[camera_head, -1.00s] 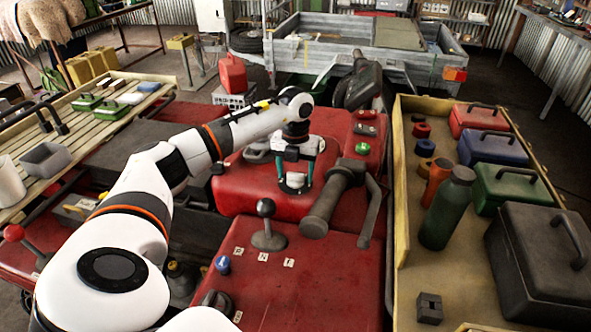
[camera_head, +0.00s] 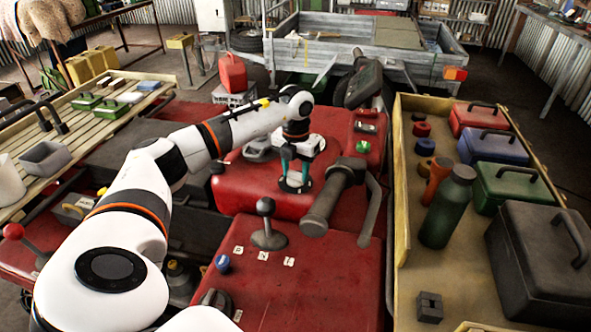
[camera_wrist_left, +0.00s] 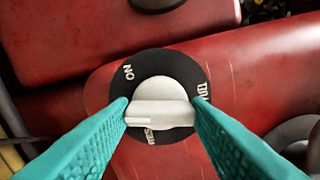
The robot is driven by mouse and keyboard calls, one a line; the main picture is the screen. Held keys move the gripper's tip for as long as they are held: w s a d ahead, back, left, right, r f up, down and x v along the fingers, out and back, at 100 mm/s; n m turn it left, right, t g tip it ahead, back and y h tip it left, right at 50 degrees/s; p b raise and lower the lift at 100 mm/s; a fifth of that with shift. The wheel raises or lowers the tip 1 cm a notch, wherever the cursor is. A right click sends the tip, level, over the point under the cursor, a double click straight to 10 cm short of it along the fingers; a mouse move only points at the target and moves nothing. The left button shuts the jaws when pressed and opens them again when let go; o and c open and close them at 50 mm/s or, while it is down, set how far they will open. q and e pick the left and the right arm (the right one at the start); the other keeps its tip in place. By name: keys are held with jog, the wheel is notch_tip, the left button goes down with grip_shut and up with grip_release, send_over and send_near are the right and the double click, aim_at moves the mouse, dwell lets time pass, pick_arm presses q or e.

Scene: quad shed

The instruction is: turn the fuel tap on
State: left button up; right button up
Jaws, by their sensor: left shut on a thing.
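The fuel tap shows in the left wrist view as a white bar-shaped knob (camera_wrist_left: 160,114) on a round black plate (camera_wrist_left: 186,68) with white lettering. "ON" reads at the plate's upper left; other lettering sits at the right and below, partly covered. The knob's bar lies nearly level across the picture, with a faint line at its left end. My left gripper (camera_wrist_left: 160,112) is shut on the knob, one teal finger at each end. In the head view my left gripper (camera_head: 295,180) points down at the red tank (camera_head: 245,190), hiding most of the tap. My right gripper is not in view.
A dark handlebar grip with a lever (camera_head: 330,198) stands close right of the gripper. A gear lever (camera_head: 267,225) rises in front. A yellowish tray (camera_head: 410,270) with toolboxes and a green bottle (camera_head: 447,210) is at right; a slatted rack (camera_head: 60,165) is at left.

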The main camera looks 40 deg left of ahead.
aim_at(296, 172)
pick_arm(q)
jog(key=m, duration=0.4)
jog(key=shift+m, duration=0.3)
jog(key=m, duration=0.4)
jog(key=shift+b, duration=0.35)
jog(key=shift+m, duration=0.3)
jog(key=o, duration=1)
jog(key=shift+r, duration=0.1)
notch_tip(296, 172, up, 12)
jog(key=shift+f+b, duration=0.1)
jog(key=shift+b, duration=0.8)
